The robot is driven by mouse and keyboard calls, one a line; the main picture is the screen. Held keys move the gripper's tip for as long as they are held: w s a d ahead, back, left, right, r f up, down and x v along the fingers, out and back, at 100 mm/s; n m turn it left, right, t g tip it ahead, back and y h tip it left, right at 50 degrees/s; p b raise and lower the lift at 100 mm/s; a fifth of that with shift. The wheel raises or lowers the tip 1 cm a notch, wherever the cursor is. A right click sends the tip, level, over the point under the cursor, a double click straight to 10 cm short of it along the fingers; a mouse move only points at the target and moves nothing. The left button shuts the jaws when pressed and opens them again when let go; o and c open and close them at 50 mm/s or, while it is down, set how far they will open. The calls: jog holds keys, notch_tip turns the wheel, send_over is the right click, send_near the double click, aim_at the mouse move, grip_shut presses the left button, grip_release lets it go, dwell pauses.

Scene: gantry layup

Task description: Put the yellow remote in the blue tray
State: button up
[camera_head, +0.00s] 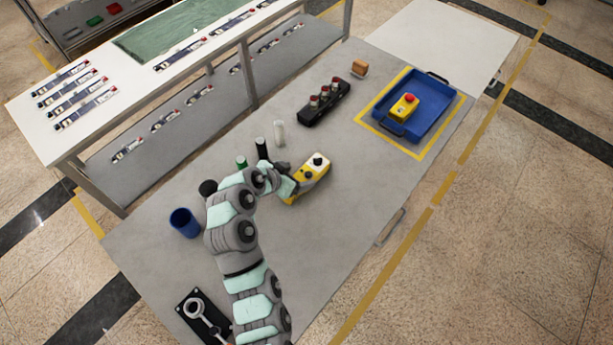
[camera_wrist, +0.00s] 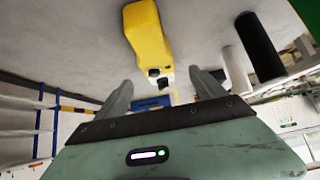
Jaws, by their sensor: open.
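The yellow remote (camera_head: 309,176), with a black knob and a pale face section, lies on the grey table beside my gripper (camera_head: 286,186). In the wrist view the yellow remote (camera_wrist: 148,35) appears beyond my open fingers (camera_wrist: 160,88), with nothing between them. Whether a finger touches it is unclear. The blue tray (camera_head: 432,108) stands farther right, inside a yellow outline. A yellow box with a red button (camera_head: 404,105) lies in the tray.
A black cylinder (camera_head: 262,149), green cylinder (camera_head: 241,162) and white cylinder (camera_head: 279,133) stand close to my gripper. A black holder (camera_head: 323,104) and orange-brown block (camera_head: 359,68) are farther back. A blue cup (camera_head: 185,223) stands left. Table between remote and tray is clear.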

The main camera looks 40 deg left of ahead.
aim_at(305, 174)
jog(key=x, duration=0.4)
jog(key=shift+w+d+f, duration=0.15)
jog(key=shift+d+f, duration=0.05)
jog(key=shift+f, duration=0.25)
jog(key=shift+w+a+f, duration=0.1)
jog(key=shift+w, duration=0.1)
jog(key=shift+c, duration=0.6)
grip_shut()
